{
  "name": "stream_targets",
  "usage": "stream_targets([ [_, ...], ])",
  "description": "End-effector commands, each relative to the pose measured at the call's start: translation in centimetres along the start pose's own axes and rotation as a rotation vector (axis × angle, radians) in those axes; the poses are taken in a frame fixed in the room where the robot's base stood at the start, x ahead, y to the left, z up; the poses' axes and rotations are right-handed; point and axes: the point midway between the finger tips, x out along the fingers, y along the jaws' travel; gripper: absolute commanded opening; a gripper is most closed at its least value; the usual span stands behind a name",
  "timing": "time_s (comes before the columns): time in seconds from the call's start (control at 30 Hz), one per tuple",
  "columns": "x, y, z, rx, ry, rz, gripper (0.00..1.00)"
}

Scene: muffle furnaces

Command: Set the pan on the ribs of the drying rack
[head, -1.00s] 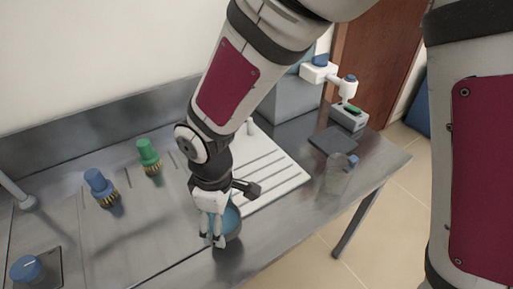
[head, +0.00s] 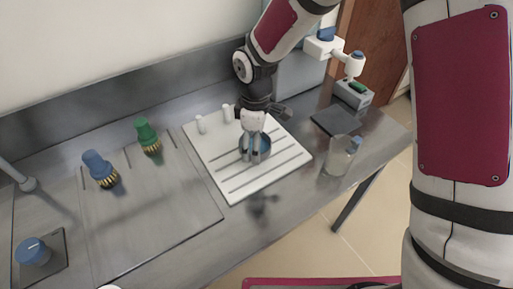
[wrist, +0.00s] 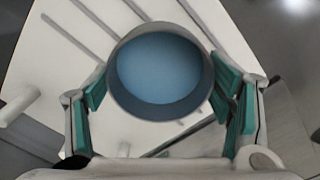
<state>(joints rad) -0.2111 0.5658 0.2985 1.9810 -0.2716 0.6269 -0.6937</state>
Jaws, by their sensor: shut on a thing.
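The pan (head: 267,147) is a small round vessel with a blue inside and a grey wall. My gripper (head: 256,158) is shut on it, and in the wrist view the teal finger pads stand on both sides of the pan (wrist: 158,68). The drying rack (head: 231,187) is a white board with raised ribs and two white pegs at its back left. The pan is over the middle of the rack, and its ribs also show behind the pan in the wrist view (wrist: 62,35). I cannot tell whether the pan touches the ribs.
Blue (head: 97,165) and green (head: 146,133) brushes stand on the steel counter left of the rack. A clear bottle (head: 338,160) stands to its right, near a dark square plate (head: 335,121). A blue knob (head: 33,250) is at the front left. The counter before the brushes is bare.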

Motion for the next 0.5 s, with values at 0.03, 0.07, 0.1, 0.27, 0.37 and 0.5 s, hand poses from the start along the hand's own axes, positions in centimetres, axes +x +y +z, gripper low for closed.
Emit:
stream_targets([
  [0.03, 0.0, 0.4, 0.1, 0.000, 0.000, -0.001, 0.45],
  [0.07, 0.1, 0.5, 0.2, -0.001, -0.001, -0.001, 0.45],
  [0.1, 0.1, 0.6, 0.2, -0.001, -0.001, -0.001, 0.45],
  [0.27, 1.4, 0.6, 0.3, -0.003, -0.003, -0.004, 0.45],
  [0.37, 2.8, 0.5, 0.3, -0.002, -0.003, -0.004, 0.45],
  [0.5, 3.6, 0.6, 0.2, -0.001, -0.001, -0.001, 0.45],
])
